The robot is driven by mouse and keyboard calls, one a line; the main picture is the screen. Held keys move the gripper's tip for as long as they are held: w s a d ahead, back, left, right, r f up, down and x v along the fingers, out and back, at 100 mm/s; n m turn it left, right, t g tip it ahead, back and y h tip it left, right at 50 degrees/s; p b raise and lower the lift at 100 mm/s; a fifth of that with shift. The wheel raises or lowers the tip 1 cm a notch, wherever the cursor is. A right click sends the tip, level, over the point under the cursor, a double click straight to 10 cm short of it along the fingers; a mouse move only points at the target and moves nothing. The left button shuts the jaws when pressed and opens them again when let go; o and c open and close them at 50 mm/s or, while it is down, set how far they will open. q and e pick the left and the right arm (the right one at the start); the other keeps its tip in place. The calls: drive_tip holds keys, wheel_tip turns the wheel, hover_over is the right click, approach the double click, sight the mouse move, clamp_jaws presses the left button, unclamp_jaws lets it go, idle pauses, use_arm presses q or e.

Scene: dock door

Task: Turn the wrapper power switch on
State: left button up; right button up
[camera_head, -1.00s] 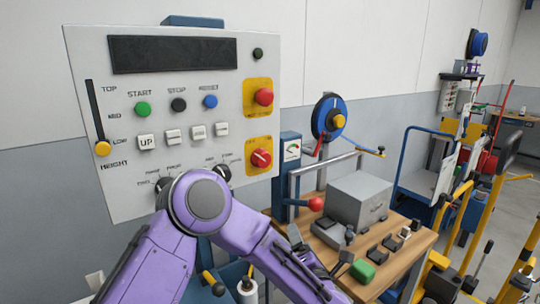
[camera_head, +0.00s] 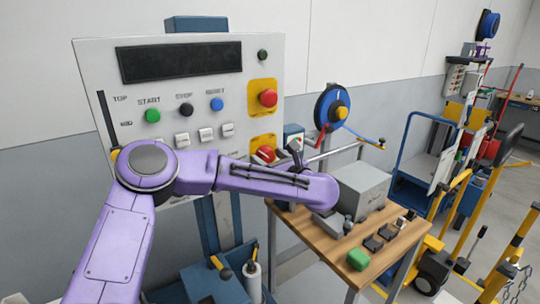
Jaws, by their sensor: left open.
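The wrapper control panel (camera_head: 240,115) stands at the left with a dark display on top. Its red rotary switch (camera_head: 264,154) sits on a yellow plate at the lower right of the panel, partly hidden by my left arm. My purple left arm crosses in front of the panel and bends back at the wrist. My left gripper (camera_head: 296,152) is small and dark, open, just right of the red switch. I cannot tell whether it touches the switch. My right gripper is not in view.
A red stop button (camera_head: 268,97) is above the switch. Green, black and blue buttons and white keys are on the panel. A wooden table (camera_head: 335,250) with a grey box (camera_head: 363,189) stands to the right, below the gripper. A blue tape reel (camera_head: 332,107) is behind.

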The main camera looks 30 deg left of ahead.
use_arm(q)
drive_tip(key=c, duration=1)
drive_tip(key=shift+c, duration=0.2)
